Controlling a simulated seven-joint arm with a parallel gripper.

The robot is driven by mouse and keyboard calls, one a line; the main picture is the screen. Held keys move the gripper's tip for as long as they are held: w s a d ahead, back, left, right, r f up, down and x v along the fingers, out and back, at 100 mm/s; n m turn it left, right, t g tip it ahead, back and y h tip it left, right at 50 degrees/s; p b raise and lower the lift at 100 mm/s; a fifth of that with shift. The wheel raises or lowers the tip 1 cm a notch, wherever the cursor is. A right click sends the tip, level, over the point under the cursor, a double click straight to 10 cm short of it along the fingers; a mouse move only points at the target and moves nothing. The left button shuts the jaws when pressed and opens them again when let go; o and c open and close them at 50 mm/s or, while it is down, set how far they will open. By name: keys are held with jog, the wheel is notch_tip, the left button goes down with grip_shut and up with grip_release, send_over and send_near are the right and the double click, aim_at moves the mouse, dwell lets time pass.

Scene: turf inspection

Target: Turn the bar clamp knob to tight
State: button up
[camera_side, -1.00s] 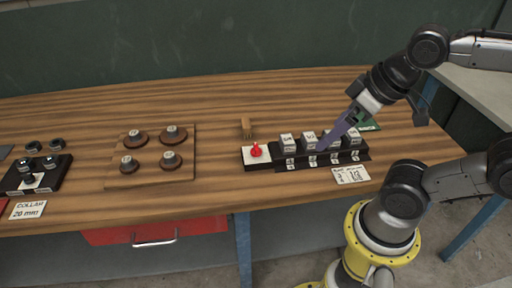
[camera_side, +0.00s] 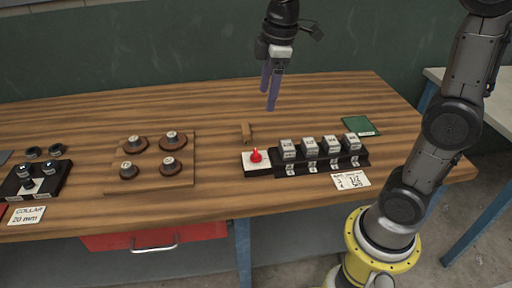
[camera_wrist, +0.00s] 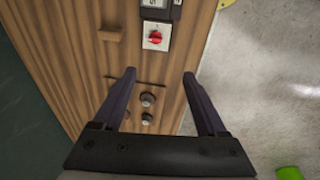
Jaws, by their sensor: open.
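A red knob (camera_side: 256,155) sits on a white-topped base (camera_side: 251,165) at the left end of a black rack. The red knob also shows in the wrist view (camera_wrist: 155,37), above and between my fingertips. No other part of a bar clamp can be made out. My gripper (camera_side: 269,96) hangs above the back of the table, higher than the knob and behind it. In the wrist view my gripper (camera_wrist: 160,80) has its two purple fingers spread apart with nothing between them. The knob's marks are too small to read.
The black rack (camera_side: 330,166) holds several grey blocks beside the knob. A small wooden block (camera_side: 247,131) stands just behind it. A wooden board (camera_side: 118,186) with several round knobs lies to the left. A green card (camera_side: 360,125) lies at the back right.

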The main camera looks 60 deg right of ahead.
jog(key=g, duration=0.2)
send_near(256, 152)
notch_tip(256, 152, down, 8)
jog(key=shift+d+f, duration=0.1)
jog(key=shift+f, duration=0.15)
jog(key=shift+c, duration=0.2)
grip_shut()
